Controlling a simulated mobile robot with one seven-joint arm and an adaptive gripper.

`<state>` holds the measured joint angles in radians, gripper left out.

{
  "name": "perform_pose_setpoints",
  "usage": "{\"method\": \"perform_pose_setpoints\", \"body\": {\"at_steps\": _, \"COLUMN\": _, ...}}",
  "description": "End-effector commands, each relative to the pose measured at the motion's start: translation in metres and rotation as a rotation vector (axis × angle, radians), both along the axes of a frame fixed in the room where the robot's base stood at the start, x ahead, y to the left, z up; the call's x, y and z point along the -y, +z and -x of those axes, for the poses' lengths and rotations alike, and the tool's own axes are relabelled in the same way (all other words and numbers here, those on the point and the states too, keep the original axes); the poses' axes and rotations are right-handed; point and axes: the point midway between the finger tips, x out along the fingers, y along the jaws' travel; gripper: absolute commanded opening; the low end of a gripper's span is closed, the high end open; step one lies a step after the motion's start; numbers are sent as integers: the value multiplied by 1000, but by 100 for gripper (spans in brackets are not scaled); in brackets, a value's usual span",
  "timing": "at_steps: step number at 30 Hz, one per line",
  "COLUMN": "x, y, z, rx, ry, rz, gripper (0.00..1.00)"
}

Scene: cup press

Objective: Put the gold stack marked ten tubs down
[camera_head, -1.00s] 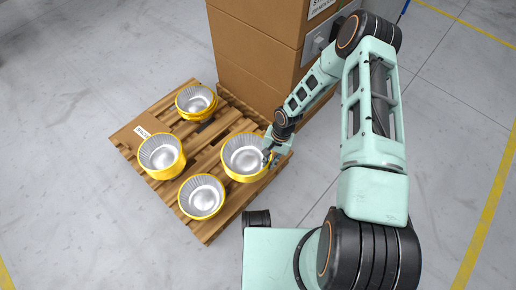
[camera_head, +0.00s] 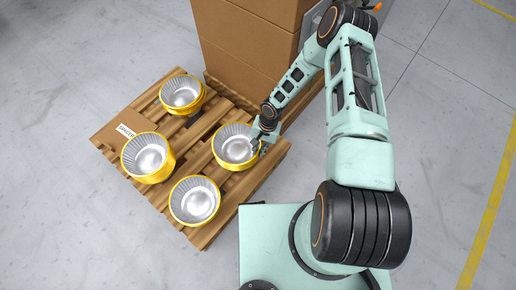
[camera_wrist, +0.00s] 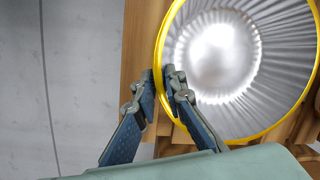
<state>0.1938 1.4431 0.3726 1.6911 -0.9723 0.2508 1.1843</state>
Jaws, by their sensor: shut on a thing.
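My gripper (camera_head: 262,143) is shut on the rim of a gold stack of tubs (camera_head: 233,150), at its right side in the head view. The stack is upright, with a silver fluted inside, over the right part of the wooden pallet (camera_head: 212,225). I cannot tell whether its base touches the slats. In the wrist view, the two fingers (camera_wrist: 161,79) pinch the gold rim of the stack (camera_wrist: 262,133), one finger inside and one outside. No mark reading ten is legible on it.
Three other gold stacks stand on the pallet, at the back (camera_head: 182,93), left (camera_head: 148,157) and front (camera_head: 194,201). A flat brown sheet with a white label (camera_head: 126,131) lies at the left. Tall cardboard boxes (camera_head: 245,55) rise right behind the pallet.

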Motion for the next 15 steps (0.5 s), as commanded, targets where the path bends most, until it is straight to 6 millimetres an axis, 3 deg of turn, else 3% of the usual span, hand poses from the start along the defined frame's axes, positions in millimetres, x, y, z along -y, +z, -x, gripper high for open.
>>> {"method": "perform_pose_setpoints", "body": {"at_steps": 14, "x": 0, "y": -11, "z": 0, "rx": 3, "ry": -2, "rz": 0, "gripper": 0}}
{"method": "perform_pose_setpoints", "body": {"at_steps": 15, "x": 0, "y": -9, "z": 0, "rx": 2, "ry": -1, "rz": 0, "gripper": 15}}
